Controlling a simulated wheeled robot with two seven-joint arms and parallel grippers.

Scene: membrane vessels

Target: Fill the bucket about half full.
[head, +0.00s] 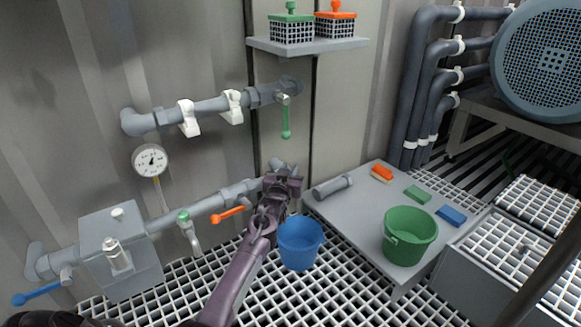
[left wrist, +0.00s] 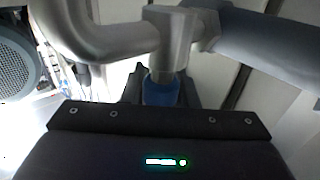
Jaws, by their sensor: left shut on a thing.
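The blue bucket (head: 300,246) stands upright below and just right of my left gripper (head: 283,180). Its inside is mostly in shade and I cannot make out any water. A green bucket (head: 410,237) stands on the grey table. My left gripper is at the right end of the lower wall pipe (head: 205,205). In the left wrist view a grey pipe fitting (left wrist: 172,40) is right in front of it, with a blue part (left wrist: 159,92) between the fingers. The gripper is shut on this blue part, apparently a valve handle. My right gripper is not in view.
The grey table (head: 345,215) holds a grey cylinder (head: 333,187) and orange, green and blue blocks. An orange handle (head: 228,214) is left of my left gripper, a green handle (head: 286,122) above. A grey box (head: 121,252) stands at the left. White grating covers the floor.

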